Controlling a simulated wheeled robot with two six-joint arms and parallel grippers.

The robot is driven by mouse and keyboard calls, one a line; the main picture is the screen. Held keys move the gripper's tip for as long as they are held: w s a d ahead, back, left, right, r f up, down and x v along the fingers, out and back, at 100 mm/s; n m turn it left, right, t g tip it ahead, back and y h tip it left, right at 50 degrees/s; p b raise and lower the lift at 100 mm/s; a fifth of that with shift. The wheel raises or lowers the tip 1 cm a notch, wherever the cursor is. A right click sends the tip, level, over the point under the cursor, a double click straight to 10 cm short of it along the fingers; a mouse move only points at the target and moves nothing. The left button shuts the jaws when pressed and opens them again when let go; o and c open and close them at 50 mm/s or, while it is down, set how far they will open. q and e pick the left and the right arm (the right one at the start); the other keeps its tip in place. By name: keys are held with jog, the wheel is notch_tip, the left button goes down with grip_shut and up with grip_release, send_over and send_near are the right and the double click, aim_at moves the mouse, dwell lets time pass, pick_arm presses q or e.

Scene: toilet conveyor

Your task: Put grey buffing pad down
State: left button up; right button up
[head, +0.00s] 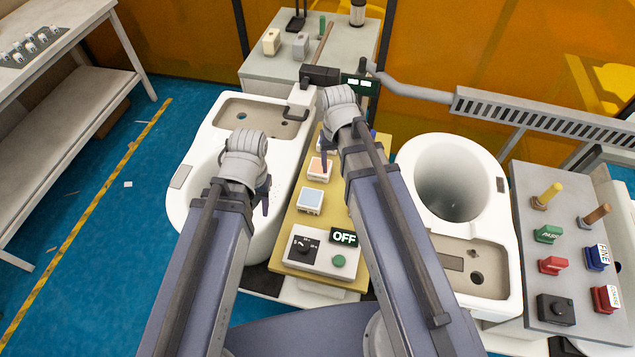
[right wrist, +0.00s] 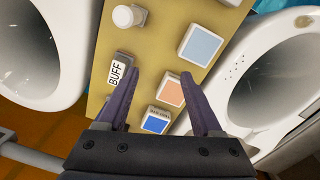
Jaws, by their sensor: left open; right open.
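The grey buffing pad (right wrist: 117,80), labelled BUFF, rests on the tan board (right wrist: 152,48) in the right wrist view. In the head view my right arm hides it. My right gripper (right wrist: 163,112) is open and empty above the board. Its left finger in the wrist view overlaps the pad's edge, so the pad is not between the fingers; whether they touch is unclear. In the head view my right gripper (head: 326,150) is mostly hidden behind its wrist. My left gripper (head: 266,196) is open beside the left toilet (head: 184,207), holding nothing visible.
The board also carries an orange pad (right wrist: 171,90), a light blue pad (right wrist: 200,46), a blue-topped block (right wrist: 156,120) and a white knob (right wrist: 129,16). A control box (head: 321,258) reads OFF. A right toilet (head: 409,160) and a tool table (head: 520,260) stand to the right.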

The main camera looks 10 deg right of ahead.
jog(key=s+a+n, duration=0.5)
jog(key=s+a, duration=0.3)
jog(key=a, duration=0.2)
jog(key=shift+s+a+h, duration=0.3)
jog(key=shift+s+a, duration=0.1)
notch_tip(320, 180, down, 2)
jog(key=b, duration=0.2)
jog(key=shift+f+b, duration=0.2)
jog(key=shift+b, duration=0.1)
jog(key=shift+o, duration=0.2)
